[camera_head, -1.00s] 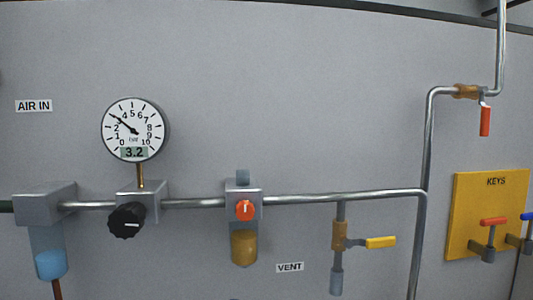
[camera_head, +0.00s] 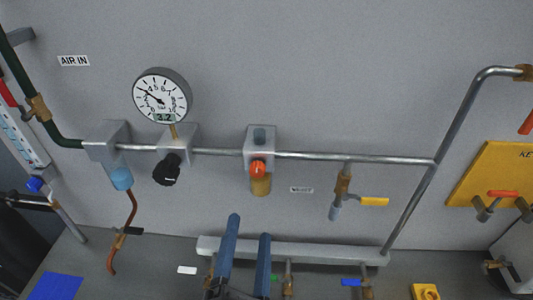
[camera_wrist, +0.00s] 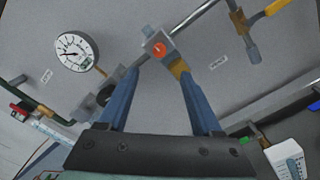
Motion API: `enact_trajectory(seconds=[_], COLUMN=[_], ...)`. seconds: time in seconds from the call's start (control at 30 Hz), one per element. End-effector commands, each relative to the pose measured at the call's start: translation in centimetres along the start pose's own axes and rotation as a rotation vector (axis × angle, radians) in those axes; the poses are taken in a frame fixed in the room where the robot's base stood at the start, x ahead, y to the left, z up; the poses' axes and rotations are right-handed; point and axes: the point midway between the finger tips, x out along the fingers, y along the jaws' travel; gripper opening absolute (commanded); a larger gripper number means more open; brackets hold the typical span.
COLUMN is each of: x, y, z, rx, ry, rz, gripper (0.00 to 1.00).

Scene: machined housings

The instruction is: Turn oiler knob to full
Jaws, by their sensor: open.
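The oiler (camera_head: 259,140) is a grey block on the wall pipe with an amber bowl (camera_head: 261,186) below it. Its orange-red knob (camera_head: 258,168) faces outward; its mark is too small to read here. In the wrist view the knob (camera_wrist: 159,49) shows ahead, between and beyond the fingertips, and the amber bowl (camera_wrist: 179,68) is beside the right finger. My gripper (camera_head: 249,227) has two blue fingers, spread and empty. In the head view it is below the oiler, apart from the knob. It also shows in the wrist view (camera_wrist: 160,76).
A black regulator knob (camera_head: 167,170) and a gauge (camera_head: 161,98) reading near 3 are left of the oiler. A yellow-handled vent valve (camera_head: 373,201) is to the right. A grey manifold bar (camera_head: 325,252) with several fittings runs low behind my fingers. Bare wall surrounds the oiler.

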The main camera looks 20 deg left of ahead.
Motion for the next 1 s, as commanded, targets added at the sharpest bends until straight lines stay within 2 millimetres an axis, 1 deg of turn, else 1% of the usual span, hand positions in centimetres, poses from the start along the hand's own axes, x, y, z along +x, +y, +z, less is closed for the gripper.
enact_trajectory(seconds=[0.13, 0.27, 0.5, 0.7, 0.83, 1.0], x=[0.8, 2.6, 7.1, 10.4, 11.8, 12.7], y=[0.1, 0.2, 0.3, 0.2, 0.1, 0.0], z=[0.0, 0.2, 0.3, 0.2, 0.1, 0.0], rx=[-0.006, -0.004, -0.003, -0.003, -0.002, -0.003], ry=[0.002, 0.0, 0.0, 0.001, 0.001, 0.001], rz=[-0.001, -0.001, 0.0, -0.001, 0.0, -0.001], gripper=[0.66, 0.66, 0.66, 0.66, 0.66, 0.66])
